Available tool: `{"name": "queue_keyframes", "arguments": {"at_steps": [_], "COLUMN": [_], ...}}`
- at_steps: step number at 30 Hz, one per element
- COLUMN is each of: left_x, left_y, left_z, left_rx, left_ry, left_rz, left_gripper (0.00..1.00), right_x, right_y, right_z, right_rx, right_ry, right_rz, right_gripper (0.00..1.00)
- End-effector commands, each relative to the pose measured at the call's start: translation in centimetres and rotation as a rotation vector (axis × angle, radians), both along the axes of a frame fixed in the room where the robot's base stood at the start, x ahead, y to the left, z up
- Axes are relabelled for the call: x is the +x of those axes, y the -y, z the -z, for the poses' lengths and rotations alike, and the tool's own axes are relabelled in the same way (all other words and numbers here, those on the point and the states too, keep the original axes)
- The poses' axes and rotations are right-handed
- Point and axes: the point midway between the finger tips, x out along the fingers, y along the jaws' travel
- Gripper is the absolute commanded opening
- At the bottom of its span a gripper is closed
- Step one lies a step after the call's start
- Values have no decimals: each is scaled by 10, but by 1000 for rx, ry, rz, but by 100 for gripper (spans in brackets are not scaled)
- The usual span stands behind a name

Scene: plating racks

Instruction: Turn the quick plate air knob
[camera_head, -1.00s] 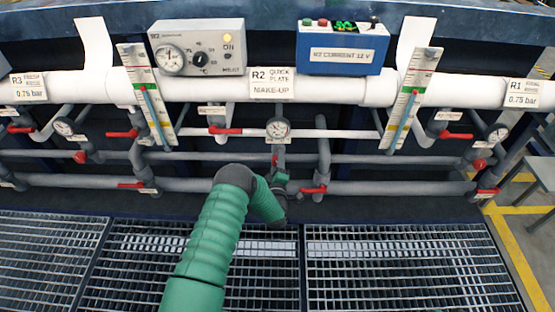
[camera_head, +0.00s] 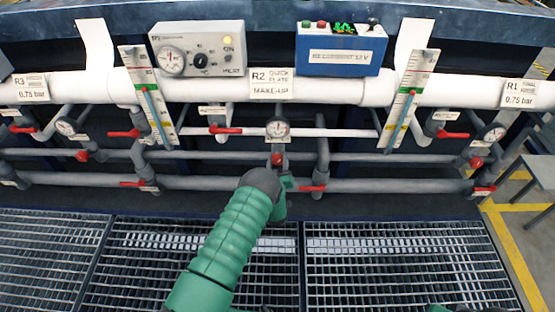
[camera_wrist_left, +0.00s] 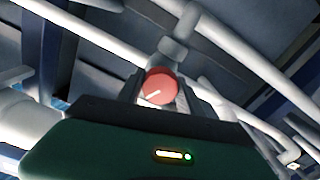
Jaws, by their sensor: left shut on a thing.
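The quick plate air knob is a small round red knob (camera_head: 277,160) on the pipe below the round gauge (camera_head: 277,128) of the R2 quick plate section. In the left wrist view the knob (camera_wrist_left: 160,86) shows large, with a white pointer line toward its lower left. My left gripper (camera_head: 278,172) reaches up to the knob from below, its body partly hidden by my green arm. In the left wrist view its two dark fingers stand on either side of the knob, shut on it. My right gripper cannot be made out.
Red lever handles, such as one at left (camera_head: 225,130) and one at right (camera_head: 312,188), sit on nearby grey pipes. A grey control box (camera_head: 198,48) and a blue current box (camera_head: 342,50) stand above. Metal grating (camera_head: 400,265) covers the floor in front.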

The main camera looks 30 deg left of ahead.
Motion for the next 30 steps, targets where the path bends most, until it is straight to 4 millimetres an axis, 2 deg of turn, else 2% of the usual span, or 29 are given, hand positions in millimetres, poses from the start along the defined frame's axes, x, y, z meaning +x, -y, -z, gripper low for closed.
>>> {"name": "queue_keyframes", "arguments": {"at_steps": [1, 12, 26, 27, 30], "left_x": [-2, -2, -3, -3, -2], "left_y": [5, 5, 4, 4, 4], "left_z": [8, 9, 9, 9, 8], "left_rx": [16, 130, 142, 142, 144], "left_ry": [-31, -102, -111, -111, -108], "left_rz": [8, 7, 6, 6, 5], "left_gripper": [3, 3, 3, 44, 57], "right_x": [0, 0, 0, 0, 0], "right_y": [0, 0, 0, 0, 0], "right_z": [0, -1, -1, -1, -1], "right_rx": [0, 0, 0, 0, 0], "right_ry": [0, 0, 0, 0, 0], "right_rz": [0, 0, 0, 0, 0], "right_gripper": [36, 36, 36, 36, 36]}}
